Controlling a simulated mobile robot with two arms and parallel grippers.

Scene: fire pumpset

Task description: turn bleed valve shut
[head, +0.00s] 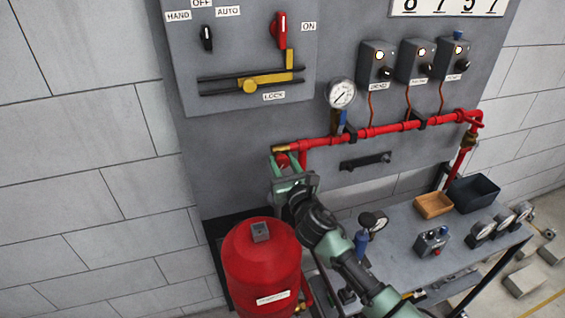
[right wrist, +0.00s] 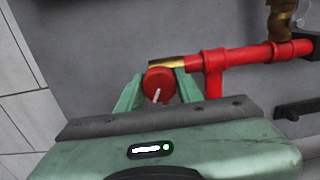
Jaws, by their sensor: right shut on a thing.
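The bleed valve shows as a round red knob (right wrist: 159,85) with a white mark, at the left end of the red pipe, beside a brass piece (right wrist: 167,63). My right gripper (right wrist: 160,88) is shut on the knob, one green finger on each side of it. In the head view the right gripper (head: 289,168) reaches up to the pipe's left end, and the knob (head: 282,159) is partly hidden between the fingers. The white mark slants slightly from upright in the right wrist view. My left gripper is not in view.
A red tank (head: 262,268) stands just left of my right arm. A pressure gauge (head: 341,93) rises above the red pipe (head: 390,128). The bench (head: 395,220) at right holds a wooden tray (head: 433,205), a dark bin (head: 474,193) and several gauges.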

